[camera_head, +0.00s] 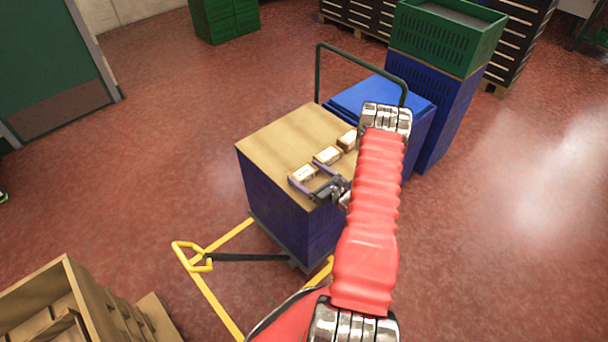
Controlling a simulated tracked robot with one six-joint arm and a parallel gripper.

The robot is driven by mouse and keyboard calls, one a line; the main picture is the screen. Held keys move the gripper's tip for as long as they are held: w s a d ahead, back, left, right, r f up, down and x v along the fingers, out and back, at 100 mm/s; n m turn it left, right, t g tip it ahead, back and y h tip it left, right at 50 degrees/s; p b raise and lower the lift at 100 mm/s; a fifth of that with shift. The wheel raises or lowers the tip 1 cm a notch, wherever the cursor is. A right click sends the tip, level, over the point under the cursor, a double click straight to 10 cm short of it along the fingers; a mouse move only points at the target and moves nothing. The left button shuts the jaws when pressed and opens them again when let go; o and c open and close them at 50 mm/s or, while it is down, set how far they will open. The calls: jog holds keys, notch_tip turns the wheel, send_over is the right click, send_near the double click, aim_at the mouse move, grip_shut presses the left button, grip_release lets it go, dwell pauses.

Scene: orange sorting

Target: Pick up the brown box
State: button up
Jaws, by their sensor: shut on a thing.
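Three small brown boxes with pale tops stand in a slanting row on a light brown board on top of a blue crate stack (270,195). The nearest brown box (302,173) is between the two fingers of my gripper (306,177), which is shut on it. I cannot tell whether this box is touching the board or slightly above it. The middle box (327,155) is just beyond the fingers. The farthest box (348,140) is partly hidden by my red arm.
A blue-lidded stack (365,95) and a green crate (445,35) on blue crates stand behind. A dark rail (360,58) arches there. Yellow floor bars (205,285) and a wooden crate (65,305) are at lower left. The board's left part is clear.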

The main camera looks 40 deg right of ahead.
aim_at(307, 175)
jog(key=shift+c, duration=0.9)
notch_tip(307, 175, up, 10)
dwell(0.6)
jog(key=a+r+n+y, duration=0.1)
jog(key=a+r+y, duration=0.1)
jog(key=a, duration=1)
jog(key=a+r+n+g+y, duration=0.1)
jog(key=a+r+n+y, duration=0.1)
jog(key=a, duration=1.1)
jog(key=w+a+r+n+g+y, duration=0.1)
jog(key=a+r+n+y, duration=0.1)
jog(key=a, duration=1)
jog(key=shift+a+r+y, duration=0.2)
jog(key=shift+r+y, duration=0.4)
jog(key=shift+r, duration=0.35)
jog(key=shift+s, duration=0.1)
